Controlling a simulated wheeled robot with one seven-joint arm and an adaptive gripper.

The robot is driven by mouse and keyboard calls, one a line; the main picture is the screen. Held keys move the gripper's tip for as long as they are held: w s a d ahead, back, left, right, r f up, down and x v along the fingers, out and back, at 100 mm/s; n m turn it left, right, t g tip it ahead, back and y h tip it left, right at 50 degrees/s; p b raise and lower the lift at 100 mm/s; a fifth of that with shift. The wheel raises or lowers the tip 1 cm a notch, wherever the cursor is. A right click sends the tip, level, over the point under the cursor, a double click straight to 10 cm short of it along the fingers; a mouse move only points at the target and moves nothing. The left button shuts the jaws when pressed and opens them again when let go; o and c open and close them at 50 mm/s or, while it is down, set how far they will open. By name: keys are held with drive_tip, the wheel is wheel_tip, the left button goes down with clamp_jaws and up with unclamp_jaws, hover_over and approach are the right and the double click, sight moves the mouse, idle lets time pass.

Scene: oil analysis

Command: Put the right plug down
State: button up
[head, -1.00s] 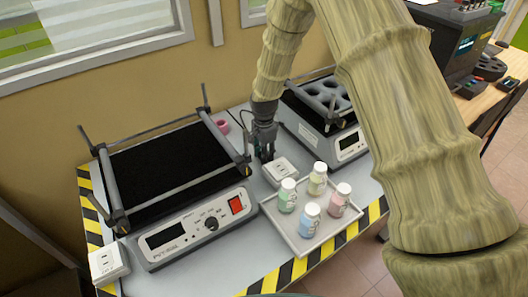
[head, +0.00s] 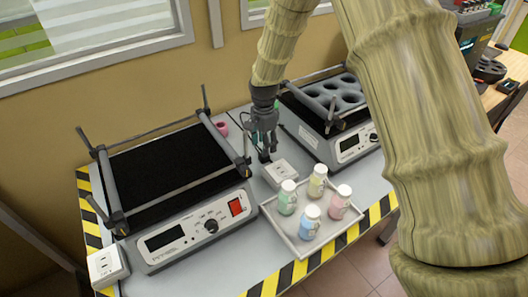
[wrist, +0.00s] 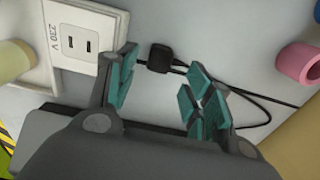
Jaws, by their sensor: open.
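The black right plug (wrist: 158,60) lies on the grey tabletop with its black cord (wrist: 240,92) running to the right. It is beside the white right socket (wrist: 82,42), apart from its slots. My gripper (wrist: 163,85) is open, with teal finger pads on either side of a gap. The plug shows just beyond the gap, and I see no pad touching it. In the head view my gripper (head: 264,150) points down behind the right socket (head: 281,172), between the two machines. The plug is hard to make out there.
A shaker with a black platform (head: 165,165) stands left, a machine with round wells (head: 335,105) right. A tray (head: 300,250) with several capped bottles is in front of the right socket. A pink cup (wrist: 299,63) stands behind. Another socket (head: 107,266) is at front left.

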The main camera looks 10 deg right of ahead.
wheel_tip(320, 180, up, 7)
drive_tip(key=shift+r+b, duration=0.15)
drive_tip(key=shift+b, duration=0.15)
idle(0.5)
